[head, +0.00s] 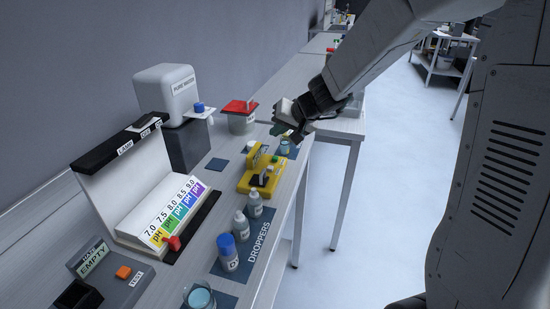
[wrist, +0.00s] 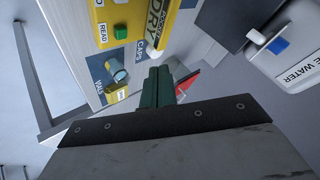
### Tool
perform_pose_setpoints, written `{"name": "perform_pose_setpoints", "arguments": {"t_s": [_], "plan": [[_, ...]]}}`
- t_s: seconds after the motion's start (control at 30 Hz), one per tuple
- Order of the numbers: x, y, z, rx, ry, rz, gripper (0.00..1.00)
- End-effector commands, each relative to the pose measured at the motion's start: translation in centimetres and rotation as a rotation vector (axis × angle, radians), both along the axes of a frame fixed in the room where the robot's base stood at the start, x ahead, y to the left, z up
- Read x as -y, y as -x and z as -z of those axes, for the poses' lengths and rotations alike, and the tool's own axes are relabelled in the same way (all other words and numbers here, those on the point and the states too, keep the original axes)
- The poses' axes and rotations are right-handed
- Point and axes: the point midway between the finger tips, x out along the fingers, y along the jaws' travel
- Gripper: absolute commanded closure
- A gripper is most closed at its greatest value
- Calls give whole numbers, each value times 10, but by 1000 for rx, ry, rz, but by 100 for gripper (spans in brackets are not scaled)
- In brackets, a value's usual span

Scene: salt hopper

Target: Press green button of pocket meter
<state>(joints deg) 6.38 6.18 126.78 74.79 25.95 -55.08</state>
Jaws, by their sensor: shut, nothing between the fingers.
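The yellow pocket meter (head: 245,186) lies on the bench in the middle of the head view. Its yellow body (wrist: 155,12) fills the top of the wrist view, partly cut off by the frame edge. The green button (wrist: 120,32) sits on it beside a READ label. A small green spot also shows on the meter in the head view (head: 274,159). My gripper (head: 281,128) is above the bench, beyond the meter and apart from it. Its dark green fingers (wrist: 157,87) are shut together and empty, and they do not touch the button.
A small jar (head: 284,148) stands beyond the meter, close below my gripper. A red-lidded tub (head: 240,118) is to its left. Dropper bottles (head: 254,206) stand nearer. The white water dispenser (head: 167,90) and pH chart (head: 172,214) line the wall side. Open floor lies right of the bench.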

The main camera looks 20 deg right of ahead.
Motion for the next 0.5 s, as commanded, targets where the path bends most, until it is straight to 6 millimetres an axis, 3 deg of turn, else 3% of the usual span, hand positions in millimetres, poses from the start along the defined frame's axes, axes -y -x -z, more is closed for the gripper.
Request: {"name": "perform_pose_setpoints", "arguments": {"t_s": [0.2,0.5], "plan": [[0,0,32,-4,-1,2,100],[0,0,55,-1,-1,0,100]]}}
